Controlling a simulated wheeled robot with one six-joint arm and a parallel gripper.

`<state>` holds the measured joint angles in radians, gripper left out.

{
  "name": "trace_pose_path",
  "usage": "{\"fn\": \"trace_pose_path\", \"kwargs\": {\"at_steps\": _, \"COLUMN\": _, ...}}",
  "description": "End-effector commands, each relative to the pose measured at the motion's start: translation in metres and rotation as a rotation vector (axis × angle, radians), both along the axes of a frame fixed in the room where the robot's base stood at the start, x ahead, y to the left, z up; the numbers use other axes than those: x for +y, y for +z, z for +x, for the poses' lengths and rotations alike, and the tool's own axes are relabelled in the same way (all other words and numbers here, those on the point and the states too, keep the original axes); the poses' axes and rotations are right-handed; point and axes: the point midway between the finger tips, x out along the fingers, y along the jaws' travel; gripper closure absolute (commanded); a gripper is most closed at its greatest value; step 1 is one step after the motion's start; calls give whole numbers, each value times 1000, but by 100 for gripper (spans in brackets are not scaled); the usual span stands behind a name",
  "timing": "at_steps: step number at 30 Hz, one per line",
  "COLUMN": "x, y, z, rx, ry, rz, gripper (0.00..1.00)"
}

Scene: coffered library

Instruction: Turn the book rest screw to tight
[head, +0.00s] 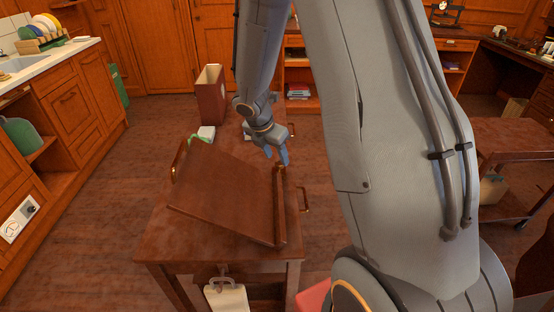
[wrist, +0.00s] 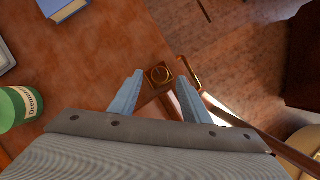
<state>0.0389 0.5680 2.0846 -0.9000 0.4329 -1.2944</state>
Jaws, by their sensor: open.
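The book rest (head: 222,196) is a dark wooden slanted board on a small wooden table. At its upper right corner is a small brass screw (head: 283,169). My gripper (head: 278,156) has blue fingers and points down just above that corner. In the wrist view my gripper (wrist: 160,79) is open and empty, its fingertips spread left and right of the brass piece with a gap to each. Whether they reach its height I cannot tell.
A cart (head: 515,140) stands at right.

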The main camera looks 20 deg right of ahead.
Motion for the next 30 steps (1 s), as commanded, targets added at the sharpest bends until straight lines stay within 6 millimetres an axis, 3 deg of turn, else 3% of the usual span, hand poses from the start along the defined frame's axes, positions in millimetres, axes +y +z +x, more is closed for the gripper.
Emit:
{"fn": "trace_pose_path", "kwargs": {"at_steps": 7, "x": -8, "y": -24, "z": 5, "rx": 0, "ry": 0, "rz": 1, "gripper": 57}}
{"fn": "trace_pose_path", "kwargs": {"at_steps": 17, "x": -8, "y": -27, "z": 5, "rx": -1, "ry": 0, "rz": 0, "gripper": 57}}
{"fn": "trace_pose_path", "kwargs": {"at_steps": 24, "x": -8, "y": -27, "z": 5, "rx": -1, "ry": 0, "rz": 0, "gripper": 97}}
{"fn": "trace_pose_path", "kwargs": {"at_steps": 30, "x": -8, "y": -27, "z": 5, "rx": -1, "ry": -9, "rz": 0, "gripper": 98}}
